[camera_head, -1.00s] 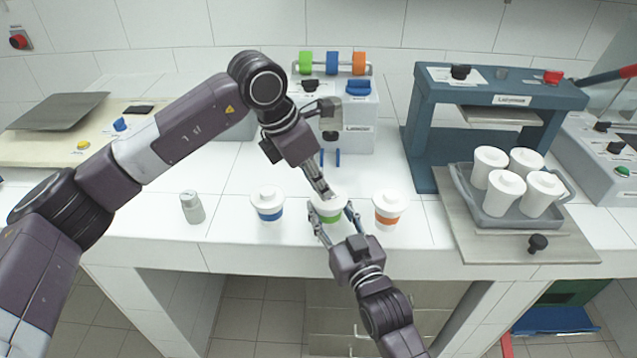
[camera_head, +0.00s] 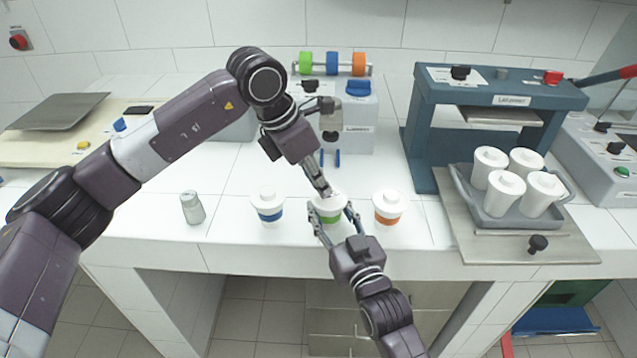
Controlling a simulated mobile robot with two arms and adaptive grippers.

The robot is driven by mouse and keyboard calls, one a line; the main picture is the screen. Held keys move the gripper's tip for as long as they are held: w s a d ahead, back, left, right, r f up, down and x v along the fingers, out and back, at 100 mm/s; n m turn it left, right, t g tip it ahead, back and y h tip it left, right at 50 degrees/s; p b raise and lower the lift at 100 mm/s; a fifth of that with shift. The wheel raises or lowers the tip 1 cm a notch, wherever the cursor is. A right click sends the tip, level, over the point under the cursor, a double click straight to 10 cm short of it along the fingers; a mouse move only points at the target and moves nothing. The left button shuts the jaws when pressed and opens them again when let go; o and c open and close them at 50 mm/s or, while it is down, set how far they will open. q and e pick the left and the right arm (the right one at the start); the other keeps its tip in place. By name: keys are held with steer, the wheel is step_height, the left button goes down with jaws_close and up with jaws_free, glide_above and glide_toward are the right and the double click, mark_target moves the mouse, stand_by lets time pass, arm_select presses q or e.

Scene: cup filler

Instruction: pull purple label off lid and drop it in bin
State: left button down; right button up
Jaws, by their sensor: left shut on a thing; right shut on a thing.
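A white cup with a green band (camera_head: 331,217) and a white lid (camera_head: 327,203) stands in the middle of three cups near the counter's front edge. My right gripper (camera_head: 336,222) comes from the front and is shut around this cup, one finger on each side. My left gripper (camera_head: 327,193) reaches down from above. Its fingertips are shut at the top of the lid on something too small to make out. I cannot make out the purple label, which the fingers may hide. I cannot tell whether the blue open-topped shape (camera_head: 555,319) low at the right is the bin.
A grey jar (camera_head: 193,208) stands left. A labeller (camera_head: 359,125) stands behind.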

arm_select(q)
steer(key=shift+r, duration=2.35)
arm_select(e)
steer(key=o, duration=1.4)
steer(key=shift+c, duration=0.2)
steer(key=shift+s, duration=0.1)
steer(key=v, duration=1.2)
